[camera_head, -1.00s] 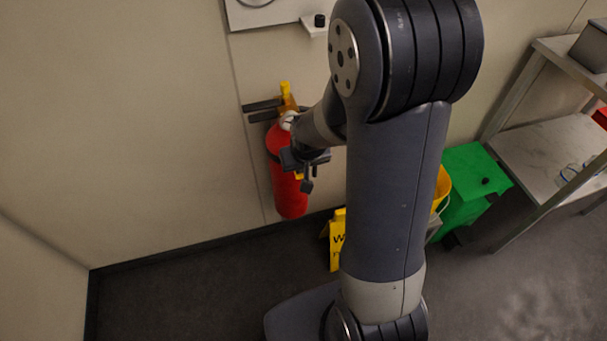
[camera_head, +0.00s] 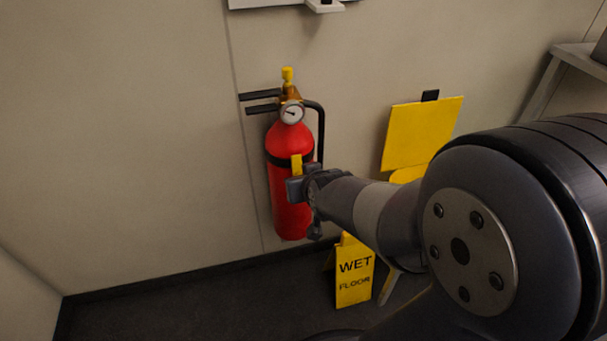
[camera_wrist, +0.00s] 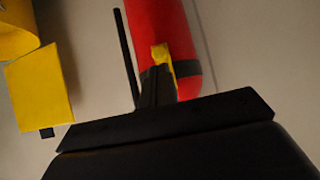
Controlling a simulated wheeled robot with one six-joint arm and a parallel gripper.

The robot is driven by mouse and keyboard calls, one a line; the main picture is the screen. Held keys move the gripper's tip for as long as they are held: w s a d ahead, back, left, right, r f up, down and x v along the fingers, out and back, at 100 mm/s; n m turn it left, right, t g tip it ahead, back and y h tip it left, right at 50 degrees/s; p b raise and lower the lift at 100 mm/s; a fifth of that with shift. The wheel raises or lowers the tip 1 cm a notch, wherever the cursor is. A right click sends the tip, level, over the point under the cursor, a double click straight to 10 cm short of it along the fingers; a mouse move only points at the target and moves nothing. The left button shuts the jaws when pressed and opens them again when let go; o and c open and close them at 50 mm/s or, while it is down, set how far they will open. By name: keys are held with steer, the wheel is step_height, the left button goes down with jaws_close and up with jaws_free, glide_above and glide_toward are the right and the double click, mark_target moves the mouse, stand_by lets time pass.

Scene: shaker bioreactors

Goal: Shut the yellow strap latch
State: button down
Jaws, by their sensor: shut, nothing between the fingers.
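The red fire extinguisher (camera_head: 290,205) hangs upright on the wall, with a black strap (camera_head: 277,157) around its body. The yellow strap latch (camera_head: 296,164) shows as a small upright tab at the front of the strap. It also shows in the wrist view (camera_wrist: 162,58), standing out at the strap, just beyond my fingers. My gripper (camera_head: 296,189) is shut and empty, at the extinguisher's right front just below the latch. In the wrist view my fingers (camera_wrist: 157,88) cover the latch's lower side, so I cannot tell whether they touch it.
A black hose (camera_head: 322,130) curves down the extinguisher's right side. A yellow wet-floor sign (camera_head: 354,275) stands on the floor below my arm. A yellow panel (camera_head: 422,133) is at the right. A shelf (camera_head: 572,60) stands at the far right. The wall to the left is bare.

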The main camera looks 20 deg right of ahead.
steer(key=shift+r, duration=0.2)
steer(key=shift+r+p, duration=0.7)
steer(key=shift+p, duration=0.1)
